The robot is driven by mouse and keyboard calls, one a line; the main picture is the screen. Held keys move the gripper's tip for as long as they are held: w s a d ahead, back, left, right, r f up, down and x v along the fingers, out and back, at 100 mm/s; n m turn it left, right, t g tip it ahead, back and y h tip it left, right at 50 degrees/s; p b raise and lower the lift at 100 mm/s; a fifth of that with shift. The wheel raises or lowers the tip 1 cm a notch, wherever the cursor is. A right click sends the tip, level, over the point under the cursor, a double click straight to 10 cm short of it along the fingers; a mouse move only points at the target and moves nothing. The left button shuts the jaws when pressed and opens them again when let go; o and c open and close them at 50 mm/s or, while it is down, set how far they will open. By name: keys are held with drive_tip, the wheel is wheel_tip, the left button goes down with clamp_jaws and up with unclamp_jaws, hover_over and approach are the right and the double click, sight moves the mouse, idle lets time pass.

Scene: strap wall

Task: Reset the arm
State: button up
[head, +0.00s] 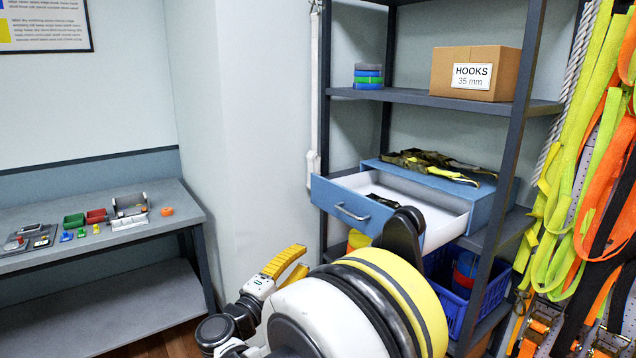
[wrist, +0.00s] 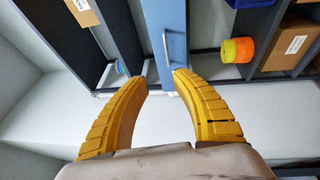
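My gripper (head: 302,258) has two curved yellow fingers and sits in the lower middle of the head view, left of my arm. In the wrist view the gripper (wrist: 159,75) is open, with a clear gap between the fingertips and nothing between them. A blue drawer (head: 340,207) on the shelf rack is pulled out, with a dark item (head: 384,201) inside. The drawer's front (wrist: 173,45) shows beyond the fingertips in the wrist view, and its handle (head: 352,213) is free of the gripper. My arm hides part of the drawer and the lower rack.
The rack (head: 517,120) holds a cardboard HOOKS box (head: 449,72) and a blue crate (head: 484,308). Camouflage straps (head: 430,163) lie on the drawer cabinet. Green and orange straps (head: 590,190) hang at right. A grey workbench (head: 60,256) with small parts stands at left.

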drive_tip(key=s+d+m+g+y, duration=0.2)
drive_tip(key=s+d+g, duration=0.2)
drive_tip(key=d, duration=0.7)
drive_tip(key=s+d+m+g+y, duration=0.1)
drive_tip(key=s+d+m+g, duration=0.2)
drive_tip(key=d, duration=0.8)
drive_tip(key=s+d+f+m+g+y, duration=0.1)
drive_tip(key=s+f+m+y, duration=0.1)
drive_tip(key=s, duration=0.9)
drive_tip(key=s+d+f+m+g+y, duration=0.1)
drive_tip(key=s+m+y, duration=0.4)
drive_tip(key=s, duration=0.6)
drive_tip(key=shift+s+d+f, duration=0.2)
drive_tip(key=shift+d+f, duration=0.1)
drive_tip(key=shift+f, duration=0.35)
